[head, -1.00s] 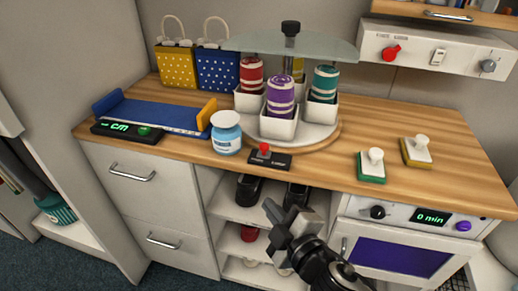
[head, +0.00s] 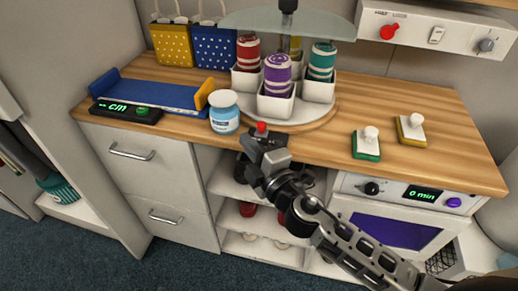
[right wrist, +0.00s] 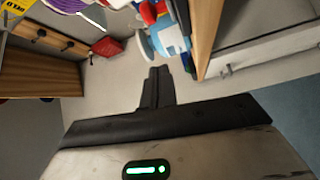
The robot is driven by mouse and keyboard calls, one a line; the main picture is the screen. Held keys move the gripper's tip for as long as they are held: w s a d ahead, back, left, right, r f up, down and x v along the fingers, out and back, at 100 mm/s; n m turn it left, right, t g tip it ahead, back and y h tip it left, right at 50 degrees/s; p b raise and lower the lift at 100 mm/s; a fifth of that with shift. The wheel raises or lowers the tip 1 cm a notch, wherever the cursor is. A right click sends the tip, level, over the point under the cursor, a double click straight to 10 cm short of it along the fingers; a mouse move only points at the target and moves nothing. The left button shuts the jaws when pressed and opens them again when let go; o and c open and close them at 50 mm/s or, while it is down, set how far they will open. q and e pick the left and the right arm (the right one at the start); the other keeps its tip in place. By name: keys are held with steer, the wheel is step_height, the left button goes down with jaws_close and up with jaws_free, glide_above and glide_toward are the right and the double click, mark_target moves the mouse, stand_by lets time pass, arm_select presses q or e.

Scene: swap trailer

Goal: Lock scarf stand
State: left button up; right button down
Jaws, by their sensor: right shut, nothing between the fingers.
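The scarf stand (head: 322,118) is a round turntable on the wooden counter. It carries white cups with rolled scarves in red, purple, teal and yellow, around a post under a glass disc. At its front is a small switch with a red knob (head: 261,127); my right gripper hides most of its dark base. My right gripper (head: 263,150) is shut and empty, at the counter's front edge just below the knob in the picture. I cannot tell whether it touches the switch. Its closed fingers (right wrist: 157,86) show in the right wrist view. My left gripper is not in view.
A blue-and-white jar (head: 224,113) stands close left of the switch. Further left are a blue measuring tray (head: 150,93) and two dotted bags. Green (head: 366,147) and yellow (head: 411,130) blocks with white knobs sit to the right. Open shelves lie below the counter edge.

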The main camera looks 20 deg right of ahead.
mark_target(257, 132)
steer(key=w, duration=0.1)
steer(key=w+d, duration=0.2)
steer(key=w, duration=0.1)
steer(key=shift+f, duration=0.2)
steer(key=shift+d, duration=0.45)
